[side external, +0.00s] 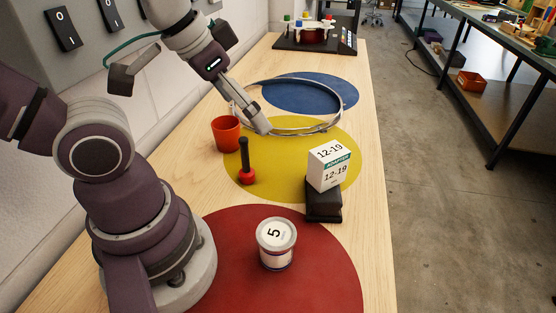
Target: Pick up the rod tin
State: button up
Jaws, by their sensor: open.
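A small white tin (276,243) with a "5" on its lid stands upright on the red disc (325,275) in the front. It is the only plainly tin-like thing in view; I cannot read a name on it. My gripper (262,128) is open and points down over the far edge of the yellow disc (291,185), beside a thin metal hoop (342,109). It is well behind the tin and apart from it. The gap between its fingers is hard to see from this side, and nothing shows held in it.
An orange cup (225,134) and a red, black-handled tool (247,172) stand left of the yellow disc's middle. A white adapter box (330,168) rests on a black block (323,206) at right. A blue disc (300,91) lies farther back. The wood bench (371,150) is bare along its right edge.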

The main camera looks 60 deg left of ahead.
jog(key=m+g, duration=0.5)
jog(key=m, duration=0.7)
send_over(277, 233)
jog(key=f, duration=0.8)
jog(key=shift+w+a+f, duration=0.15)
jog(key=shift+w+f, duration=0.05)
jog(key=shift+w, duration=0.1)
jog(key=shift+g, duration=0.3)
jog(key=f, duration=1)
jog(key=shift+s+f, duration=0.3)
jog(key=shift+f, duration=0.1)
jog(key=c, duration=1.3)
